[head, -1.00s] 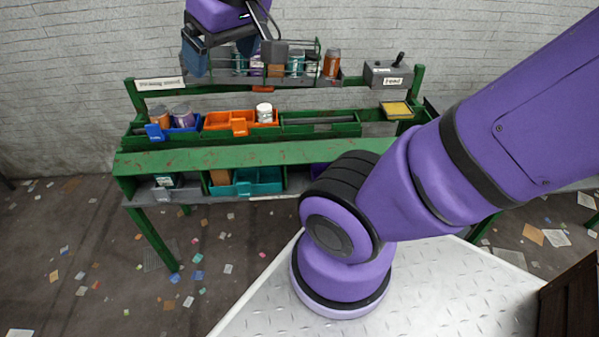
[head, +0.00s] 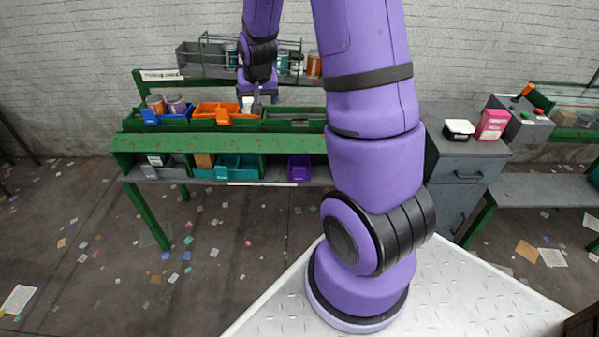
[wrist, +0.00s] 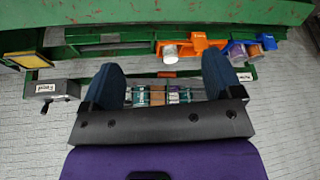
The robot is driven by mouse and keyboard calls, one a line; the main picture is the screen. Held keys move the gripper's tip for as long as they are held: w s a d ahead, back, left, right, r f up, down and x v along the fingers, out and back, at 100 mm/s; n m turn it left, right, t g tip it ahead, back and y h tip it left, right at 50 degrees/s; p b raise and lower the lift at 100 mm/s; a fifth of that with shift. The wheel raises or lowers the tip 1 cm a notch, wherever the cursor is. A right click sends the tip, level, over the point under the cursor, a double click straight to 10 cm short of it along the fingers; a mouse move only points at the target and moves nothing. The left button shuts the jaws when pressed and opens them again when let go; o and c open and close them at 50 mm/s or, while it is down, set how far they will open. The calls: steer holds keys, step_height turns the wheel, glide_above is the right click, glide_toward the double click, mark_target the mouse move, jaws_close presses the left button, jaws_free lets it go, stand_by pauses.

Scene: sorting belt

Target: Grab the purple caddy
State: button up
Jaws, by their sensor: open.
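The purple caddy (head: 299,168) is a small open-topped bin on the lower shelf of the green bench, at the right of the teal bin. It shows in the head view, with my arm just right of it. I cannot make it out in the wrist view. My gripper (head: 257,97) hangs above the bench's middle tray row, higher than the caddy and apart from it. In the wrist view my gripper (wrist: 162,78) has its two blue fingers wide apart with nothing held between them.
The green bench top (head: 220,144) overhangs the lower shelf. A teal bin (head: 228,167) stands left of the caddy. Orange (head: 213,118) and blue (head: 167,117) bins sit above. A grey cabinet (head: 462,175) with a pink box (head: 492,124) stands right. The floor before the bench holds scattered litter.

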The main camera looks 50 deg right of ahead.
steer(key=d+f+m, duration=0.2)
steer(key=d+f, duration=0.5)
steer(key=f, duration=0.7)
steer(key=m+g+h, duration=0.1)
glide_toward(299, 171)
steer(key=shift+x, duration=5.45)
steer(key=c, duration=1.3)
steer(key=shift+r, duration=0.15)
